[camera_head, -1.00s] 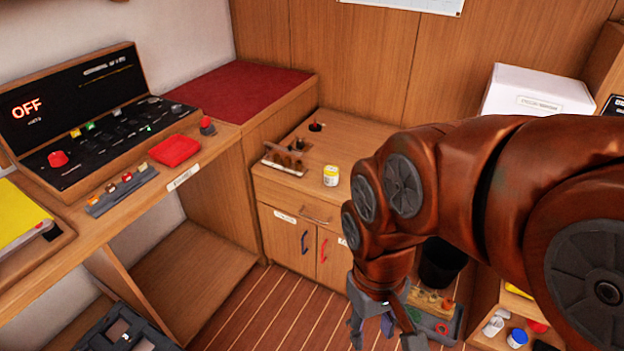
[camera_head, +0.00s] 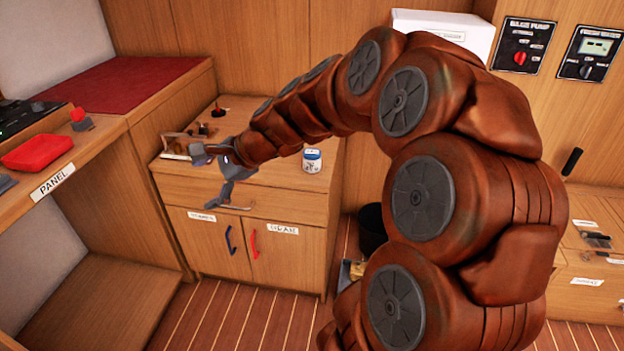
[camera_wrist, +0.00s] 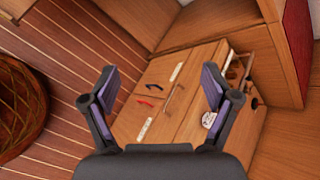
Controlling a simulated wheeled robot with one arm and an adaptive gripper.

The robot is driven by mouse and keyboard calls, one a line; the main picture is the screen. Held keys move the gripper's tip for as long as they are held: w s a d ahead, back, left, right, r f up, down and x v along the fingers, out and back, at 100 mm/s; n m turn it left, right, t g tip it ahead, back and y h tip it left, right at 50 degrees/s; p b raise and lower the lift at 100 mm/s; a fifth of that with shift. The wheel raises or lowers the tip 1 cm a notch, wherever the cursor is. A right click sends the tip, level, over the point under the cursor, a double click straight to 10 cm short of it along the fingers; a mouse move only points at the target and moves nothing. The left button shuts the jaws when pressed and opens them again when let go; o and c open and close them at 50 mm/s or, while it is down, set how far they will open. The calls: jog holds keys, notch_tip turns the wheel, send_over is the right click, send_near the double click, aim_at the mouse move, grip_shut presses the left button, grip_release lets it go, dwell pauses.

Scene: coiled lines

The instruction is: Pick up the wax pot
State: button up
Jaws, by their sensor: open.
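A small white pot with a blue label (camera_head: 312,160) stands upright on the wooden cabinet top (camera_head: 265,176), right of my forearm. I cannot tell from its label whether it is the wax pot. A yellow-and-white pot seen on this top a second ago is not visible in the head view now; my arm covers that area. The wrist view shows one white pot (camera_wrist: 208,119) beyond the right finger, but not clearly which. My gripper (camera_head: 210,178) is open and empty near the cabinet's front edge, left of the blue-labelled pot and apart from it. Its fingers also frame the wrist view (camera_wrist: 160,85).
A wooden holder (camera_head: 178,146) stands at the cabinet top's left end, close to my gripper. A drawer handle (camera_head: 236,205) and blue and red door handles (camera_head: 254,241) are on the front. A white box (camera_head: 445,35) stands behind my arm. A black bin (camera_head: 372,230) stands right of the cabinet.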

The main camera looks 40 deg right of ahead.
jog(key=w+d+f+m+t+h+b, duration=0.3)
jog(key=d+m, duration=0.4)
jog(key=d, duration=0.6)
jog(key=m+t+h+b, duration=0.2)
jog(key=m+h+b, duration=0.4)
jog(key=m, duration=0.6)
send_near(313, 153)
jog(key=w, duration=0.1)
jog(key=w+d+f+b, duration=0.1)
jog(key=w, duration=0.1)
jog(key=shift+f+y, duration=0.15)
jog(key=shift+y, duration=0.25)
jog(key=shift+w+d+f, duration=0.2)
jog(key=shift+w+d, duration=0.05)
jog(key=shift+b+x, duration=0.65)
jog(key=shift+x, duration=0.45)
jog(key=b+x, duration=0.1)
jog(key=x, duration=0.2)
jog(key=shift+w+f+b, duration=0.15)
jog(key=shift+f+b, duration=0.05)
jog(key=shift+b, duration=0.15)
jog(key=shift+w, duration=0.7)
